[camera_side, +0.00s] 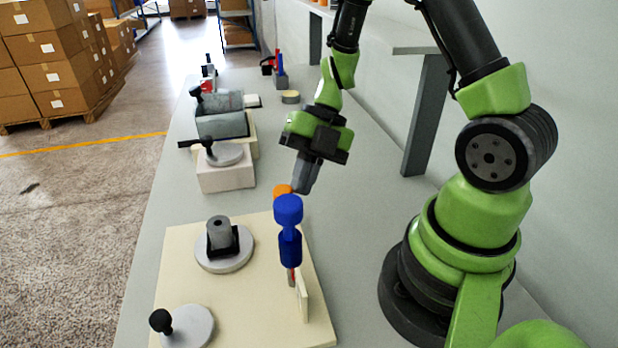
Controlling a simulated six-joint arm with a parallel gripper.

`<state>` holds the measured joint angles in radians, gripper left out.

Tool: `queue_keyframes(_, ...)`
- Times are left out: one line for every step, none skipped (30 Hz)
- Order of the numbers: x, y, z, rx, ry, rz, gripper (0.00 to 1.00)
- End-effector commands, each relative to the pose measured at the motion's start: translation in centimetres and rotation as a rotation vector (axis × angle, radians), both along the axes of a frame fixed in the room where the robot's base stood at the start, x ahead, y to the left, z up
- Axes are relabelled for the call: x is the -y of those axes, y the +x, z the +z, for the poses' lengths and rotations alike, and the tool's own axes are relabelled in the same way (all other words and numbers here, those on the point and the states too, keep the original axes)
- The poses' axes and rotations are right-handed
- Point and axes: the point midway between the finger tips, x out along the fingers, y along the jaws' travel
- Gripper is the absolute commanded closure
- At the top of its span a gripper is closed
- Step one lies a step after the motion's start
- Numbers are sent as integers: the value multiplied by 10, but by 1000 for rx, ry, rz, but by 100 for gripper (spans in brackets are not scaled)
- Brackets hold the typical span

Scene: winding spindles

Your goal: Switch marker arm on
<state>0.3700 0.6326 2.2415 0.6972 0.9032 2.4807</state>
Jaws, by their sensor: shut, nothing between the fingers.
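My gripper (302,187) is shut and empty, pointing down behind the upright blue part. The blue part (289,249), with a wider blue head (288,210), stands at the right of the cream board (240,304). It looks like the marker arm, but I cannot be sure. Its lower end is thin and reddish, beside a small cream upright plate (302,295). An orange piece (282,190) shows just behind the blue head, close to my fingertips. I cannot tell whether my fingers touch it. The blue head hides part of it.
On the board are a grey spindle on a round base (223,250) and a disc with a black-knobbed crank (189,327). Behind are a white block with a crank disc (226,177) and a grey roller unit (222,124). A bench leg (424,115) stands right of my gripper.

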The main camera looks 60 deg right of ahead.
Motion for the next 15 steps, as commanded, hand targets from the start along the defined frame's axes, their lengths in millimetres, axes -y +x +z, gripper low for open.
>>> queue_keyframes(-1, 2, 0, 2, -1, 18, 100)
queue_keyframes(-1, 3, 0, 1, 0, 29, 100)
queue_keyframes(-2, 5, 0, 1, 0, 49, 100)
queue_keyframes(-3, 6, 0, 2, -1, 65, 100)
queue_keyframes(-3, 8, 0, 2, -1, 84, 100)
queue_keyframes(-5, 10, 0, 1, -1, 111, 100)
queue_keyframes(-6, 12, 0, 2, -1, 131, 100)
queue_keyframes(-7, 14, 0, 2, 0, 155, 100)
queue_keyframes(-9, 17, 0, 2, -1, 191, 100)
queue_keyframes(-10, 19, 0, 2, -1, 219, 100)
queue_keyframes(-12, 22, 0, 2, -1, 247, 100)
queue_keyframes(-14, 24, 0, 2, -2, 284, 100)
queue_keyframes(-15, 26, 0, 1, -1, 311, 100)
queue_keyframes(-17, 28, 0, 2, -1, 338, 100)
queue_keyframes(-19, 31, 0, 2, -2, 373, 100)
